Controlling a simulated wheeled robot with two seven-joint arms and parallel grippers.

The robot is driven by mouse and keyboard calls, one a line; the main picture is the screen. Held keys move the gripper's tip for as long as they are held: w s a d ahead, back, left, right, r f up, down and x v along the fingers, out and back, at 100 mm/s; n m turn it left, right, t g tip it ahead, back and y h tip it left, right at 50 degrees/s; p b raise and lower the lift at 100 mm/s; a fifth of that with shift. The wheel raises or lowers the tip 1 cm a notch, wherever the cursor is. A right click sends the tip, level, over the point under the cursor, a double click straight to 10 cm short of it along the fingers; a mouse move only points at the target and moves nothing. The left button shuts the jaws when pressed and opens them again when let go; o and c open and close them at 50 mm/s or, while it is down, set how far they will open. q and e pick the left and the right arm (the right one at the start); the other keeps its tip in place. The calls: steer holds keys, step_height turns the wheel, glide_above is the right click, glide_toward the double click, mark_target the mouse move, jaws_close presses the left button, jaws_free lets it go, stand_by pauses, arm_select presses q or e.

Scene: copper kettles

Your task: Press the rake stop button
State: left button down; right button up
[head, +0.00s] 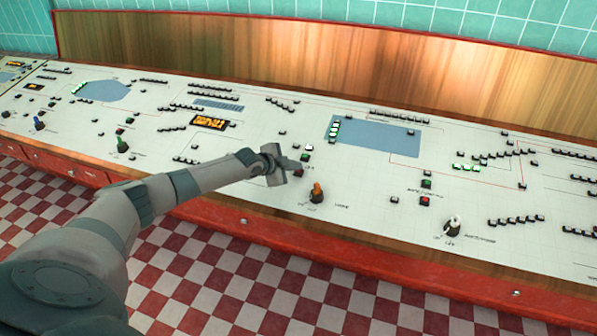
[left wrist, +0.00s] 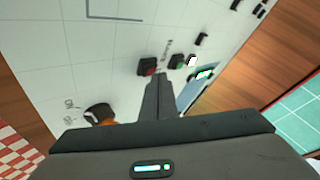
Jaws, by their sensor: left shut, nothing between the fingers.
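My left gripper (head: 297,165) is shut and empty, reaching over the white console from the left. Its fingers also show in the left wrist view (left wrist: 158,84). Close by its tip are a red button (left wrist: 148,67) and a green button (left wrist: 177,62) in black housings. In the head view the green button (head: 304,157) is just past the fingertips, and the red one is mostly hidden by the gripper. I cannot tell whether the fingers touch the red button. Another red button (head: 425,201) is further right. The labels are too small or blurred to read. My right gripper is not in view.
An orange-handled lever (head: 317,189) stands just right of the gripper, and a white-handled lever (head: 453,224) is further right. A green-handled lever (head: 122,145) is at left. Rows of black switches and a blue panel (head: 380,136) lie behind. A wooden backboard (head: 300,65) closes the rear.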

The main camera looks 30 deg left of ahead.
arm_select(q)
steer(key=shift+f+b, duration=0.3)
steer(key=shift+b, duration=0.05)
stand_by(0.4)
steer(key=shift+r, duration=0.1)
stand_by(0.3)
steer(key=shift+s+r+p, duration=0.1)
steer(key=shift+r+p, duration=0.6)
steer(key=shift+s+d+r+p, duration=0.1)
steer(key=shift+s+r+p, duration=0.15)
steer(key=shift+r+p, duration=1)
steer(key=shift+s+r+p, duration=0.25)
steer(key=shift+r+p, duration=0.85)
steer(key=shift+r, duration=0.1)
steer(key=c, duration=2.5)
jaws_free()
